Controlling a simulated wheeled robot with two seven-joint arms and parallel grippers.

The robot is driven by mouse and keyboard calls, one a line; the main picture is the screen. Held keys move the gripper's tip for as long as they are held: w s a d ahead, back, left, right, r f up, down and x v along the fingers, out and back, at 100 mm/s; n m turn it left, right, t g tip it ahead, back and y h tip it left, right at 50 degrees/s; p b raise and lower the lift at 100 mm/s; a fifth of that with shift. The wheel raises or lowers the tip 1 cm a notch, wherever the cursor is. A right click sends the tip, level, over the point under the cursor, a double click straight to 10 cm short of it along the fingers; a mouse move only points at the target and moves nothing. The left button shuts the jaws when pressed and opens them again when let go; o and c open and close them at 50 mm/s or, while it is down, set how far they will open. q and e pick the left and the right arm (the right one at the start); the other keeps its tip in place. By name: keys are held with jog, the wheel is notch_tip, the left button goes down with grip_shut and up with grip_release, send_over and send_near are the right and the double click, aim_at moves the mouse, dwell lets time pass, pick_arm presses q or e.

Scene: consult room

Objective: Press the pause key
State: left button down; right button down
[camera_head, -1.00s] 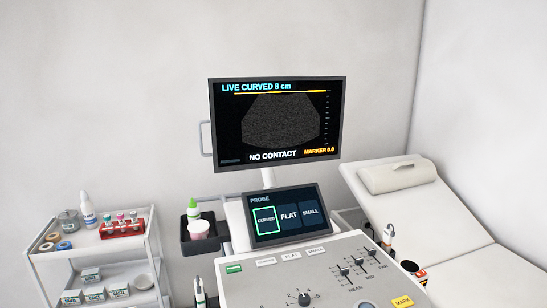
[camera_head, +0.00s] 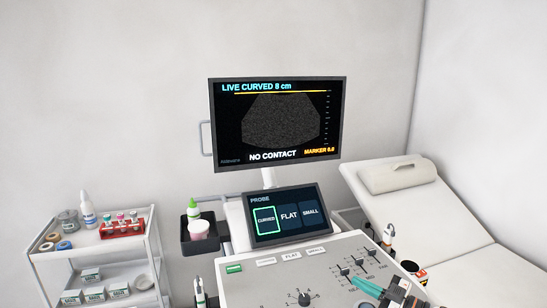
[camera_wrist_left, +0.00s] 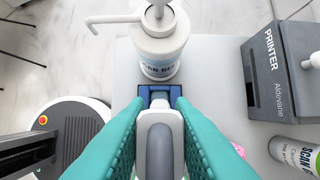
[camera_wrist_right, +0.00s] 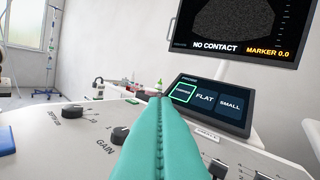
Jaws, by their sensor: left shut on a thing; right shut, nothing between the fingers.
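The ultrasound console panel (camera_head: 262,288) is at the bottom of the head view, with keys, sliders and a knob. I cannot make out a key labelled pause; the panel's near part is cut off. My right gripper (camera_head: 364,285) is over the panel's right side, below the sliders, its teal fingers shut and empty. In the right wrist view its fingers (camera_wrist_right: 158,100) point toward the touch screen (camera_wrist_right: 212,103). My left gripper (camera_wrist_left: 160,112) shows only in its wrist view, shut on a white and grey probe-like thing (camera_wrist_left: 160,140), near a gel pump bottle (camera_wrist_left: 157,45).
The monitor (camera_head: 275,120) reads LIVE CURVED 8 cm and NO CONTACT. A trolley (camera_head: 150,228) stands left and an examination couch (camera_head: 455,235) right.

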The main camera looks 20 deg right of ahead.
jog(key=s+a+r+n+g+y, duration=0.1)
jog(key=s+a+n+g+y, duration=0.15)
jog(key=a+n+g, duration=0.7)
jog(key=s+a+r+n+g+y, duration=0.1)
jog(key=s+a+r+n+g, duration=0.15)
jog(key=a+n+g, duration=0.7)
jog(key=shift+s+a+f+n+t+h, duration=0.2)
jog(key=shift+f+n+t+h, duration=0.35)
jog(key=shift+f+n+h, duration=1.4)
jog(key=shift+s+a+f+n+t+h, duration=0.4)
jog(key=shift+f+n+h, duration=0.8)
jog(key=shift+n+h, duration=1.5)
jog(key=shift+a+f+n+t+h, duration=0.1)
jog(key=shift+f+n+t+h, duration=0.55)
jog(key=shift+f+n+h, duration=1.3)
jog(key=shift+f+h, duration=0.3)
jog(key=shift+h, duration=0.15)
jog(key=shift+r, duration=3.5)
